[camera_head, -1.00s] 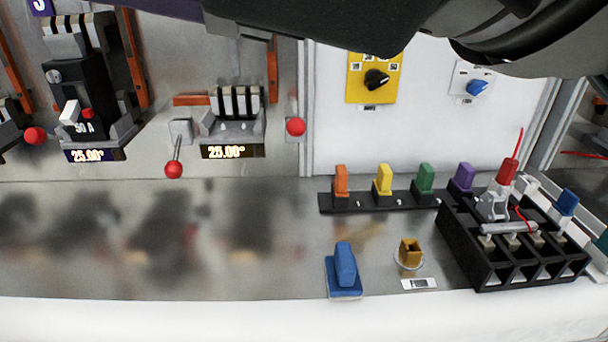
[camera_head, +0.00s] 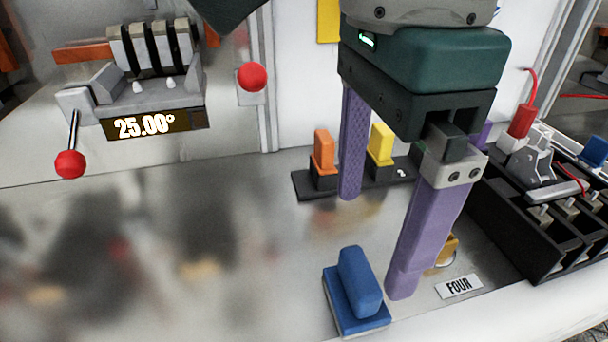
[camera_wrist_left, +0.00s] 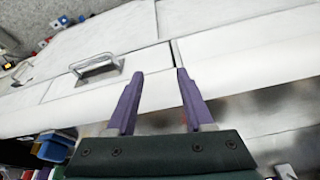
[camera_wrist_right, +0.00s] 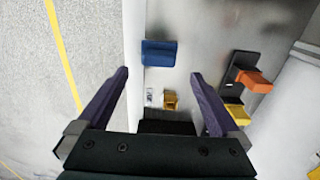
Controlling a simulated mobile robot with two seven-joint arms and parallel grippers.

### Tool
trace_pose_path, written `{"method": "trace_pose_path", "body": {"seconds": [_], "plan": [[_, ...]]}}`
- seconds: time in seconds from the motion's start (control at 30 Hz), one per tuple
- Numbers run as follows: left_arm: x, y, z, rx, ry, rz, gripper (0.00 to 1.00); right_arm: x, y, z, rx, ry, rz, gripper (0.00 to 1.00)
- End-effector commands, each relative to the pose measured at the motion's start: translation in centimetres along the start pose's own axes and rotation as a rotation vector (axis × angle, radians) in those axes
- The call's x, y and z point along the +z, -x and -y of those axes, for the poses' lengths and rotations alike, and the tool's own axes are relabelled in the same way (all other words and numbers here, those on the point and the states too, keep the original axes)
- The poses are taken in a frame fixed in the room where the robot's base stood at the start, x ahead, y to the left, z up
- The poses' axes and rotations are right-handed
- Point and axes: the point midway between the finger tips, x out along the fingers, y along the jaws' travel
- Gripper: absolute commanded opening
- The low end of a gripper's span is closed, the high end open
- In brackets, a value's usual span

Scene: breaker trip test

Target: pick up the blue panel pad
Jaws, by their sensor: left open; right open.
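The blue panel pad (camera_head: 357,290), a blue block with an upright grip on a flat base, stands on the grey metal shelf near its front edge. It also shows in the right wrist view (camera_wrist_right: 158,53), ahead of the fingertips. My right gripper (camera_head: 376,245) is open and empty. Its purple fingers point down above the shelf, just behind and to the right of the pad, apart from it. My left gripper (camera_wrist_left: 160,74) is open and empty in the left wrist view, facing white panels with a metal handle (camera_wrist_left: 97,70), away from the pad.
Orange (camera_head: 323,150) and yellow (camera_head: 380,143) plugs stand on a black strip behind the right gripper. A small amber block (camera_head: 447,249) sits beside a "FOUR" label (camera_head: 459,286). A black terminal block (camera_head: 520,215) stands at right. The shelf left of the pad is clear.

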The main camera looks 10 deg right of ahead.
Motion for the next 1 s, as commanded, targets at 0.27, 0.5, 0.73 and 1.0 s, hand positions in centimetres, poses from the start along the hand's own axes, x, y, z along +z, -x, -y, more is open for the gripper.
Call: {"method": "trace_pose_path", "body": {"seconds": [0.27, 0.5, 0.73, 1.0], "plan": [[0.1, 0.4, -0.1, 0.002, 0.002, 0.006, 0.53, 0.1, -3.6, -0.1, 0.005, 0.001, 0.002, 1.0], [-0.2, 1.3, 0.0, 0.002, 0.001, 0.007, 0.53, 0.1, -6.7, 0.1, 0.008, 0.0, 0.003, 1.0], [-0.2, 1.2, 0.0, 0.001, 0.0, 0.007, 0.53, 0.2, -8.9, 0.3, 0.003, 0.001, 0.005, 1.0], [-0.1, 1.2, 0.2, -0.003, -0.005, 0.008, 0.53, 0.2, -8.9, 0.3, 0.002, 0.001, 0.006, 0.9]]}}
